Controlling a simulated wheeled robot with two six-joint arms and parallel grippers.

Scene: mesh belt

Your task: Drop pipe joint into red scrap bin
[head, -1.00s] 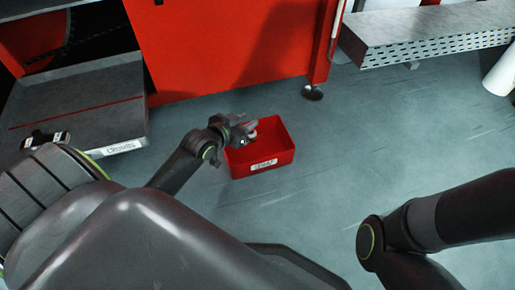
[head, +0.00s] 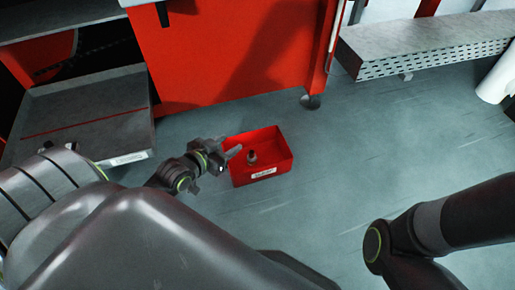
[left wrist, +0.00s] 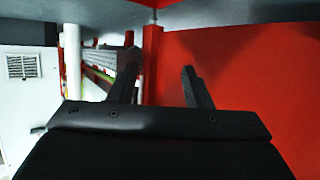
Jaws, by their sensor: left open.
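The red scrap bin (head: 281,160) stands on the floor near the middle of the head view, with a white label on its front. A small dark pipe joint (head: 252,157) lies inside the bin, towards its left side. My left gripper (head: 232,150) is open and empty at the bin's left edge. Its two spread fingers also show in the left wrist view (left wrist: 160,90), with nothing between them. My right gripper is out of view; only part of the right arm shows at lower right.
A red cabinet (head: 225,50) stands behind the bin. A grey tray-like platform (head: 90,110) is at left, and a mesh belt (head: 430,50) is at upper right. The floor (head: 350,150) right of the bin is clear.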

